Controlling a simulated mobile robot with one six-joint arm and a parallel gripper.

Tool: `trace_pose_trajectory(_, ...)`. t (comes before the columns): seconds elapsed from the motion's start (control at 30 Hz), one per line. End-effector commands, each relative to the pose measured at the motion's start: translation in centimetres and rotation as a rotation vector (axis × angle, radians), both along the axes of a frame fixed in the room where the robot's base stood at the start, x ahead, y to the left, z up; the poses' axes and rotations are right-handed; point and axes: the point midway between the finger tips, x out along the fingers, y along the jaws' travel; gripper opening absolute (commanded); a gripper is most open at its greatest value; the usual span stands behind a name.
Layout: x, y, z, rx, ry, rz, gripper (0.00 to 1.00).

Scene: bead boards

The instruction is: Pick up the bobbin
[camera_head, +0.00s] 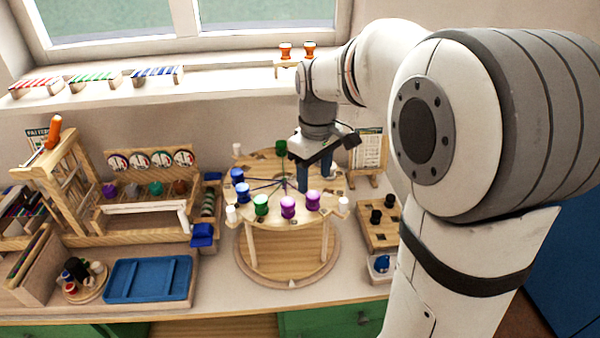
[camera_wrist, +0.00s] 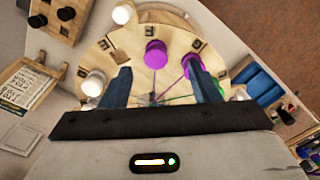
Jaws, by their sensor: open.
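Several bobbins stand around a round wooden stand (camera_head: 290,246) in the head view. Two purple bobbins (camera_head: 288,206) (camera_head: 312,199) are at its front, with a green bobbin (camera_head: 261,205) to their left and blue bobbins (camera_head: 243,191) at the left edge. Another green bobbin (camera_head: 281,147) is at the back. My gripper (camera_head: 302,178) points down over the stand, open and empty. In the wrist view, one purple bobbin (camera_wrist: 156,53) shows between the fingers (camera_wrist: 160,88) but beyond their tips. The other purple bobbin (camera_wrist: 193,66) is partly hidden by the right finger. Which bobbin is meant cannot be told.
Coloured threads cross the stand's top. White pegs (camera_head: 344,204) stand around it. A block with black knobs (camera_head: 380,235) is at right, a blue tray (camera_head: 148,280) at front left, and a wooden rack (camera_head: 145,222) at left.

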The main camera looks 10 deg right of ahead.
Motion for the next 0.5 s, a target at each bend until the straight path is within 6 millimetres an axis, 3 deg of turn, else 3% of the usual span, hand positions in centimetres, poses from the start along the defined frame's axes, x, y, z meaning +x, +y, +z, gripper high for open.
trace_pose_trajectory(0.17,0.9,0.1,-0.6,0.000,0.015,0.031,0.56)
trace_pose_trajectory(0.5,0.9,-0.2,-4.6,0.000,0.017,0.029,0.56)
